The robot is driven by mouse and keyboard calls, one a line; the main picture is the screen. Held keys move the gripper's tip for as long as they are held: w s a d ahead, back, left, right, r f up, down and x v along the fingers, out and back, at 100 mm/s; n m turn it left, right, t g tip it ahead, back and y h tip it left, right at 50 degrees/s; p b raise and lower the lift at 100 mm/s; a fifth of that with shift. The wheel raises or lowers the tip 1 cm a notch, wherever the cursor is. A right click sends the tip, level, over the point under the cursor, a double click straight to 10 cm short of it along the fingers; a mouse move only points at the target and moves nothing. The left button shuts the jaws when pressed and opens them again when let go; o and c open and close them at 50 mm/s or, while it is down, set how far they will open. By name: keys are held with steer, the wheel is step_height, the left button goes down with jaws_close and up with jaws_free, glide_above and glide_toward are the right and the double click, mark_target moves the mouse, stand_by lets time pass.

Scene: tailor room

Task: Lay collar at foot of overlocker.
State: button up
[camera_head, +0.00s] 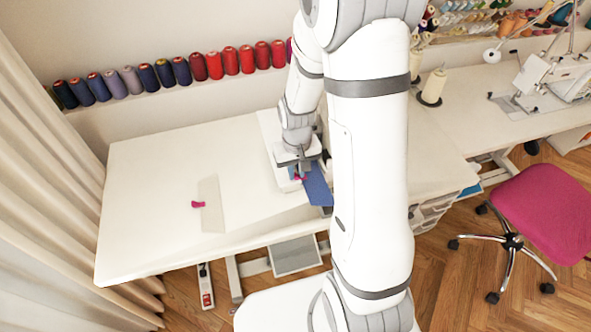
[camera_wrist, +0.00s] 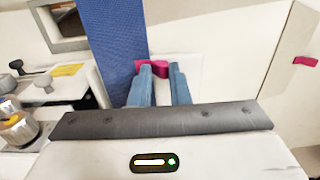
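A blue textured strip, which I take to be the collar (camera_head: 318,187), slants from beside my gripper toward the table's front edge. In the wrist view it is a broad blue band (camera_wrist: 112,45) left of the fingers. A small pink piece (camera_wrist: 151,67) shows at its edge, by the fingertips. My gripper (camera_wrist: 160,72) points down, blue fingers a little apart; whether they pinch the pink piece is unclear. In the head view my gripper (camera_head: 298,168) is low beside the white machine (camera_head: 275,138), apparently the overlocker, which my arm partly hides. Its knobs (camera_wrist: 46,82) show in the wrist view.
A pale strip (camera_head: 211,215) with another pink piece (camera_head: 198,204) lies on the white table (camera_head: 150,190), otherwise clear on the left. Thread spools (camera_head: 215,65) line the wall shelf. A sewing machine (camera_head: 555,75) and pink chair (camera_head: 548,210) are on the right.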

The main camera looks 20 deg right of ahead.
steer(key=o, duration=0.5)
steer(key=shift+o, duration=0.2)
steer(key=shift+r, duration=0.1)
step_height(320, 180, up, 7)
steer(key=shift+f+b, duration=0.15)
steer(key=shift+b, duration=0.25)
steer(key=shift+s+r, duration=0.1)
steer(key=shift+r, duration=0.7)
steer(key=s+r+t, duration=0.3)
steer(key=s+r, duration=1)
steer(key=s, duration=0.1)
steer(key=shift+s+a, duration=0.2)
steer(key=shift+a, duration=0.15)
